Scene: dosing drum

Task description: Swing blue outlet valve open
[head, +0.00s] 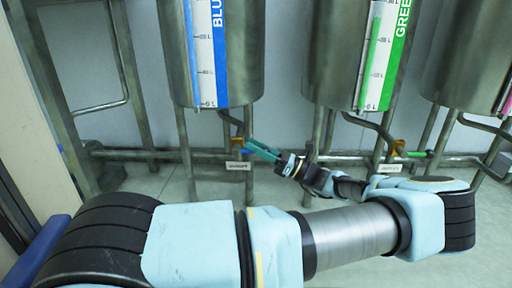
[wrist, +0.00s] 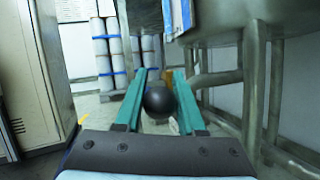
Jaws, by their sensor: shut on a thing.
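The blue-labelled drum (head: 212,60) hangs left of centre in the head view. Its outlet pipe drops to a brass-coloured valve (head: 238,142). A small bit of blue handle (head: 243,152) shows there, mostly hidden by my fingers. My gripper (head: 258,149) reaches in from the right with its teal fingers at the valve. In the wrist view, a black ball knob (wrist: 159,101) sits between the two fingers (wrist: 160,88), and they are shut on it. The knob's link to the handle is hidden, and the handle's exact angle cannot be told.
The green-labelled drum (head: 345,60) stands to the right, with a green-handled valve (head: 417,154). Steel legs and a horizontal pipe (head: 130,154) surround the valve. A beige cabinet (wrist: 38,75) and stacked white drums (wrist: 105,50) show in the wrist view.

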